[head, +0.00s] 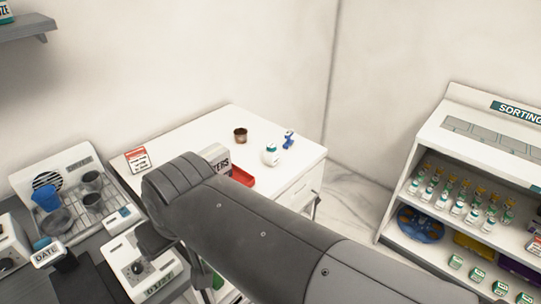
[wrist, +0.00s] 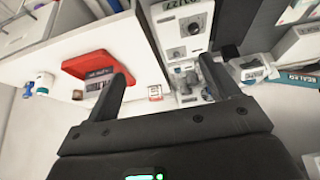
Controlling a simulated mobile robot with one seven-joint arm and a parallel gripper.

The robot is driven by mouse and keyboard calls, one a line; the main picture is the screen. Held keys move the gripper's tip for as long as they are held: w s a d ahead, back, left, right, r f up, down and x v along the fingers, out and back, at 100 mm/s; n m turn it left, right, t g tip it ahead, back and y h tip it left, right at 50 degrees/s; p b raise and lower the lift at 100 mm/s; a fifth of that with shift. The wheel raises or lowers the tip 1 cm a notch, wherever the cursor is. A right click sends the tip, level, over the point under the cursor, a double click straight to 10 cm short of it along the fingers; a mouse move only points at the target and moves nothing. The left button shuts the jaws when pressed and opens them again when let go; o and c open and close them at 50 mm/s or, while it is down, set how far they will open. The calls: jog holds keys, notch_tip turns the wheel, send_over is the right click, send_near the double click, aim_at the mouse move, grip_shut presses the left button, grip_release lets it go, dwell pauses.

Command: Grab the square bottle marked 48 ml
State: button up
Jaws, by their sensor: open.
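My gripper (wrist: 164,68) is open and empty in the wrist view, its two dark fingers spread apart above the counters. In the head view my arm crosses the foreground and the fingertips cannot be made out. Several small bottles (head: 457,207) with white labels stand in rows on the sorting shelf at the right. Several squat square containers with green labels (head: 456,261) sit on its lower shelf. A white round bottle (head: 270,155) stands on the white table, also at the left of the wrist view (wrist: 44,80). No 48 ml marking is readable anywhere.
The white table (head: 192,130) also bears a brown cup (head: 240,135), a blue item (head: 289,140) and a red tray (head: 242,177), partly behind my arm. The sorting shelf (head: 452,110) also holds a blue disc (head: 420,224). Machines and a cup rack (head: 75,195) crowd the left counter.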

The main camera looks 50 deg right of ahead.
dwell(0.3)
jog(key=c, duration=0.3)
jog(key=shift+c, duration=0.2)
